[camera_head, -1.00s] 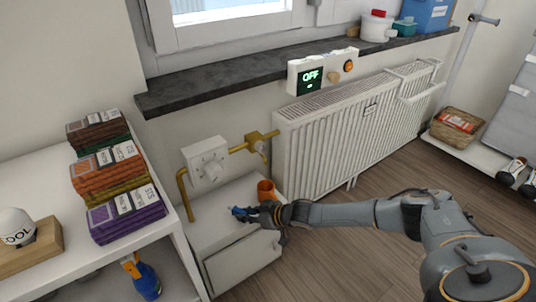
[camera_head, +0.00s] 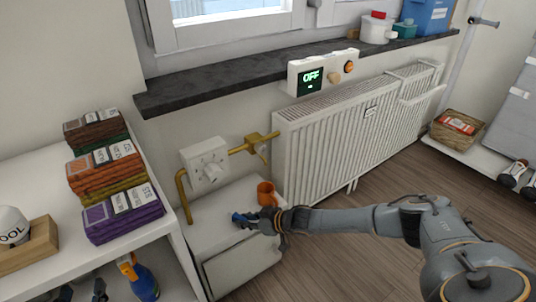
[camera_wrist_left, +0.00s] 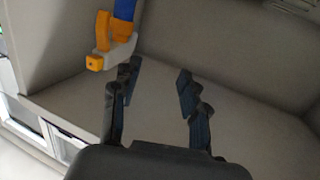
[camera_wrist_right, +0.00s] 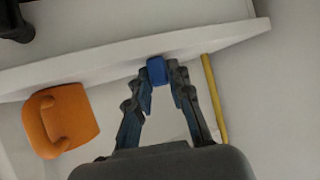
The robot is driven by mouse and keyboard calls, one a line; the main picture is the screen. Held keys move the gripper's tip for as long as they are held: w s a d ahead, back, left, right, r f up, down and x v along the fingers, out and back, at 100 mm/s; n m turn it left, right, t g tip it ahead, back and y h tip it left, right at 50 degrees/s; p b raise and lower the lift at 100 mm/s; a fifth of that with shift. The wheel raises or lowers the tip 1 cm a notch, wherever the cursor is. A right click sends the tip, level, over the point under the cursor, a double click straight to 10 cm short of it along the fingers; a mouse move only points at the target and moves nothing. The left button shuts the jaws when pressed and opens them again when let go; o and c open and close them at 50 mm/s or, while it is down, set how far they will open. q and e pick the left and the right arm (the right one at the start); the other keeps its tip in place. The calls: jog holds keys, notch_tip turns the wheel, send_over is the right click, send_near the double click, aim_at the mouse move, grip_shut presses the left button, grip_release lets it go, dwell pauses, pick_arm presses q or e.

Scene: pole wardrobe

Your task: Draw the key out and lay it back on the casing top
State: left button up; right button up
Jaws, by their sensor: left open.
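The casing (camera_head: 242,258) is a low white box under the dial unit, with a flat top. My right gripper (camera_head: 246,218) is at the casing top, beside the orange mug. In the right wrist view its fingers (camera_wrist_right: 163,80) converge on a small blue piece (camera_wrist_right: 156,68), which looks like the key's grip; the rest of the key is hidden. Whether it touches the casing I cannot tell. My left gripper (camera_wrist_left: 157,82) is open and empty in the left wrist view, near an orange and blue spray bottle (camera_wrist_left: 116,32). It shows dark at the head view's lower left (camera_head: 99,290).
The orange mug (camera_head: 266,193) stands on the casing top. Behind are a white dial unit (camera_head: 205,165), brass pipe (camera_head: 250,144) and radiator (camera_head: 350,130). The casing top's left part is clear.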

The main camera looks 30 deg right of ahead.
jog(key=o, duration=0.3)
jog(key=shift+o, duration=0.2)
